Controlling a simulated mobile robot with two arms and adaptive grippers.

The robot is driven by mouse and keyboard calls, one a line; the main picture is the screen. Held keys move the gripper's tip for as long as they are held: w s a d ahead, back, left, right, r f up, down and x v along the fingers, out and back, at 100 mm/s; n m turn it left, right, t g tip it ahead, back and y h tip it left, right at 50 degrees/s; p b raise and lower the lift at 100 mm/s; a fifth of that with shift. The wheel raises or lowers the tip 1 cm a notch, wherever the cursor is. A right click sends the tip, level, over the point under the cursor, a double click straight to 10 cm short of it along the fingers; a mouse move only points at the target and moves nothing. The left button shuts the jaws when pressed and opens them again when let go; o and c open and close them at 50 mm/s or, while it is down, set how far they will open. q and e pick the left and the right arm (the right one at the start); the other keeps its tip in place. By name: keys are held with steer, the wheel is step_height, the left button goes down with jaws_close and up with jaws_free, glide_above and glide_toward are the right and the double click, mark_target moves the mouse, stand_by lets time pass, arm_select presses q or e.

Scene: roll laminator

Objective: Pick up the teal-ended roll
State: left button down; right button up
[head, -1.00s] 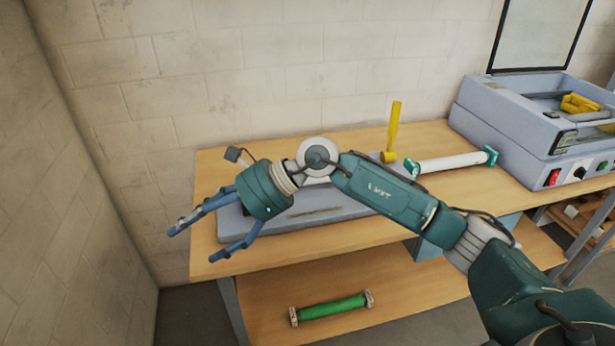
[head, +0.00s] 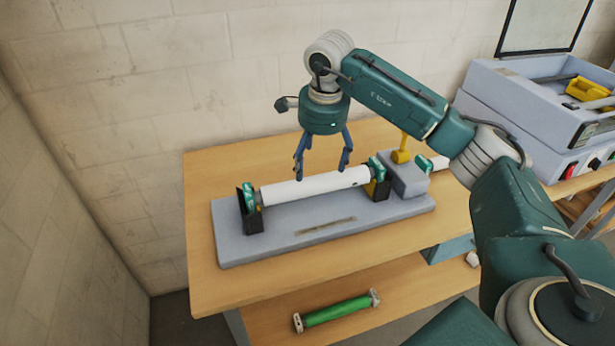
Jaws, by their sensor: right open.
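A white roll with teal ends (head: 315,187) lies across two black holders on a grey stand (head: 270,250) on the wooden table. My right gripper (head: 321,172) points down over the middle of this roll. Its blue fingers are spread and empty, with the tips at about the roll's upper edge; I cannot tell whether they touch it. A second teal-ended piece (head: 424,163) shows on the table at the right, mostly hidden behind my right arm. My left gripper is not in view.
A yellow-handled lever (head: 401,153) stands at the stand's right end. A grey laminator (head: 520,115) with a red switch sits at the table's right. A green roll with pale ends (head: 337,311) lies on the lower shelf. The table's front left is clear.

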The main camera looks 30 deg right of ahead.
mark_target(317, 182)
steer(key=f, duration=0.2)
steer(key=f+p, duration=0.1)
steer(key=shift+s+d+f, duration=0.2)
steer(key=shift+s+f, duration=0.05)
steer(key=shift+f, duration=0.15)
steer(key=shift+w+f+p, duration=0.15)
steer(key=shift+f+p, duration=0.15)
steer(key=shift+f, duration=0.05)
steer(key=f, duration=0.1)
steer(key=f+p, duration=0.1)
steer(key=f, duration=0.1)
steer(key=f+p, duration=0.1)
steer(key=shift+w+d+f, duration=0.15)
steer(key=shift+w+d, duration=0.05)
steer(key=shift+w, duration=0.2)
steer(key=shift+f, duration=0.15)
steer(key=shift+w, duration=0.1)
steer(key=c, duration=1.6)
steer(key=shift+c, duration=1.4)
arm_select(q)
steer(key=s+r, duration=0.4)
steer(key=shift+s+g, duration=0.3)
